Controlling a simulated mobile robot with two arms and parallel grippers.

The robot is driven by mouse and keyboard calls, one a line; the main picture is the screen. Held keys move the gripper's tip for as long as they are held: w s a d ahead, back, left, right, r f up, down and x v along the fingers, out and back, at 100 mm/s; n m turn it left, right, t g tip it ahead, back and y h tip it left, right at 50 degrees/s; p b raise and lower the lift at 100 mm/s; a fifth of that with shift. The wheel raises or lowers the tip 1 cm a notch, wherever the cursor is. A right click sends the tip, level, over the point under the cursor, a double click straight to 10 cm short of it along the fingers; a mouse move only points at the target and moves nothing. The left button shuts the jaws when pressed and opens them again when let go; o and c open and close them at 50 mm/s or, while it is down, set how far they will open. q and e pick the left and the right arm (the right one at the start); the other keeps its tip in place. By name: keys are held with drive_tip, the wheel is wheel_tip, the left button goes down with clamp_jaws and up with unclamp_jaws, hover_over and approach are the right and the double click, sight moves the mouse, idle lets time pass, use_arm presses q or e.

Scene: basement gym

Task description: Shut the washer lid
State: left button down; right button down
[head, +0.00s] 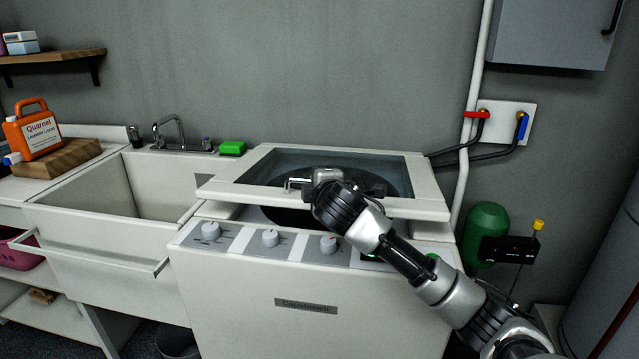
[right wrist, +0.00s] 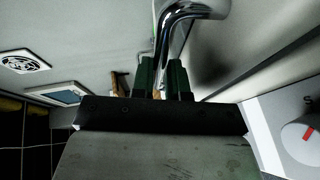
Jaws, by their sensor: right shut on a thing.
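The washer (head: 240,300) is a white top loader with knobs on its front panel. Its lid (head: 422,180), a white frame around a dark glass pane, is tilted a little open. A gap shows under its front edge, with part of the dark drum opening (head: 285,215) below. A chrome handle (head: 293,184) is at the lid's front edge. My right gripper (head: 306,186) is shut on this handle. In the right wrist view, the green-padded fingers (right wrist: 161,80) close around the curved chrome handle (right wrist: 190,9). My left gripper is not in view.
A utility sink (head: 100,235) stands left of the washer, with a green sponge (head: 232,148) on its back ledge. An orange detergent jug (head: 33,135) sits on a wooden block further left. Hoses and a white pipe (head: 478,60) run behind at the right, near a green tank (head: 486,228).

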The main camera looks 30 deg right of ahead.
drive_tip(key=shift+d, duration=0.1)
drive_tip(key=c, duration=1.4)
unclamp_jaws()
drive_tip(key=v, duration=1)
drive_tip(key=shift+s, duration=0.35)
